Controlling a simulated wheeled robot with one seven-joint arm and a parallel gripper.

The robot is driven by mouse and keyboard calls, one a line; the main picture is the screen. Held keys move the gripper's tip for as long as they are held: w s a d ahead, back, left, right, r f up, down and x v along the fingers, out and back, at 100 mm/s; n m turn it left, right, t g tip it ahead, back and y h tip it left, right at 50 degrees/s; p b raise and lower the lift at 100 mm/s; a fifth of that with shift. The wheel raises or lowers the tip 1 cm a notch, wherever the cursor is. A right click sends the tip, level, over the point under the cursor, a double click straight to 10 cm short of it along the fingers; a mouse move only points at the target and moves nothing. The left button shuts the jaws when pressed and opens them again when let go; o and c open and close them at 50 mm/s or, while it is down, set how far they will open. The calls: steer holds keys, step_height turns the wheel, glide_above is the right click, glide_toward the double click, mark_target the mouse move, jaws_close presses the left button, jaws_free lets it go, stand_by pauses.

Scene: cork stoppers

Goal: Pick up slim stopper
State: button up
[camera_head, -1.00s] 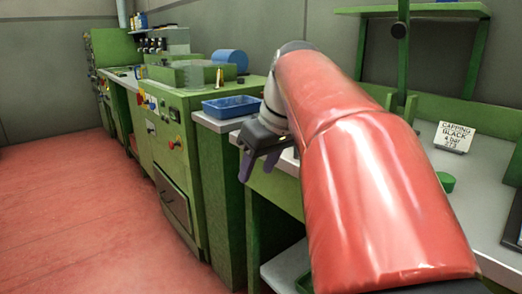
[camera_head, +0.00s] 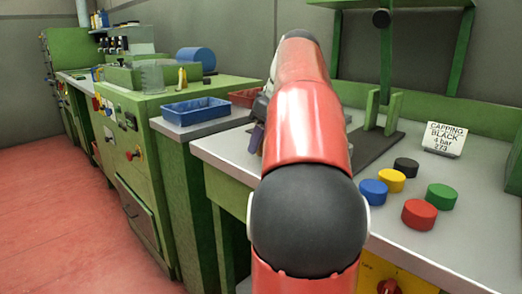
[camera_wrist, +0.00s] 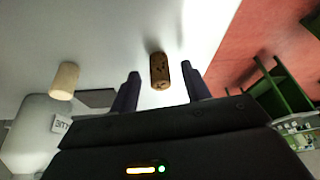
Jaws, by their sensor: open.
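In the wrist view, a dark brown speckled cork stopper (camera_wrist: 159,72) stands out between the two purple fingers of my gripper (camera_wrist: 160,76). The fingers are open, with a gap on each side of this cork. A paler, thicker-looking cork stopper (camera_wrist: 64,81) is to the left, outside the fingers. The darker cork looks the slimmer of the two. In the head view, my gripper is mostly hidden behind my red arm; only a purple finger (camera_head: 257,138) shows, over the bench's left end.
Blue, yellow, black, red and green caps sit on the grey bench (camera_head: 228,146) near a sign (camera_head: 444,138). A blue tray (camera_head: 195,111) and a red tray (camera_head: 243,97) lie beyond. In the wrist view, a pale rounded object (camera_wrist: 32,125) is at lower left.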

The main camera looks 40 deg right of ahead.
steer(key=shift+w+a+f, duration=0.1)
steer(key=shift+w+f, duration=0.05)
steer(key=shift+f, duration=0.3)
jaws_close()
steer(key=shift+r, duration=0.1)
